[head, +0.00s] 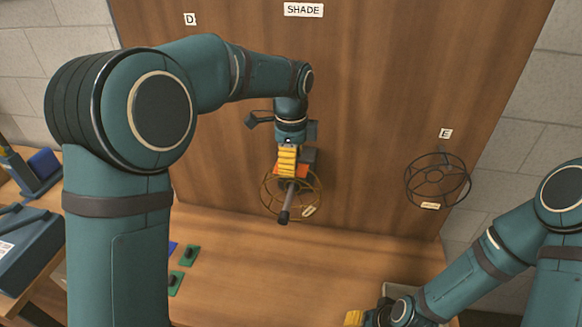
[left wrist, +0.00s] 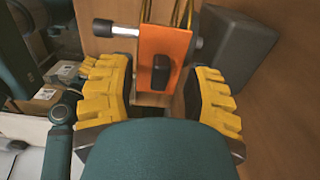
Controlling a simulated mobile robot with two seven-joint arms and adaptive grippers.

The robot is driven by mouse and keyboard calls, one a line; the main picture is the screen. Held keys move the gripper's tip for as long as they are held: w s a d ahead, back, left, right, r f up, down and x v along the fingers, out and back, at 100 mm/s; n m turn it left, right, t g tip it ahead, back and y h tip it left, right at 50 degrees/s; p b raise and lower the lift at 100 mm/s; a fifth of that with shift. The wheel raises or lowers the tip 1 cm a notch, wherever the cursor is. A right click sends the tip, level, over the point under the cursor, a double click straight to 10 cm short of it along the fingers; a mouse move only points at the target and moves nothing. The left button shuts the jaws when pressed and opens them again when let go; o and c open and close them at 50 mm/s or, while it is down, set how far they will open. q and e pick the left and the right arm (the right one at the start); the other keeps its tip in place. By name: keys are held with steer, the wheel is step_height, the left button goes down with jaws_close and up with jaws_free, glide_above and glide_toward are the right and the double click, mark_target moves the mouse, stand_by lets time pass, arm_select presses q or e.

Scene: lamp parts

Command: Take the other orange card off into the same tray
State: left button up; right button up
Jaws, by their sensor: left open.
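An orange card (left wrist: 165,50) with a black knob hangs by the upright board, in front of a brass wire shade frame (head: 265,200). My left gripper (left wrist: 165,88) is open, with one yellow finger on each side of the card's lower part; I cannot tell whether they touch it. In the head view, the left gripper (head: 288,165) hides most of the card (head: 279,170). A grey rod with a dark end (head: 284,215) sticks out from the frame. My right gripper (head: 355,318) shows only partly at the bottom edge. I cannot make out which container is the tray.
A dark wire frame (head: 437,182) hangs under label E on the wooden board (head: 380,80). A dark grey block (left wrist: 240,45) is close to the right of the card. Green cards (head: 190,255) lie on the worktop (head: 250,270). A blue-grey box (head: 30,250) is at left.

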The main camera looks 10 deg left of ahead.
arm_select(q)
steer(key=shift+f, duration=0.3)
steer(key=shift+c, duration=0.4)
jaws_close()
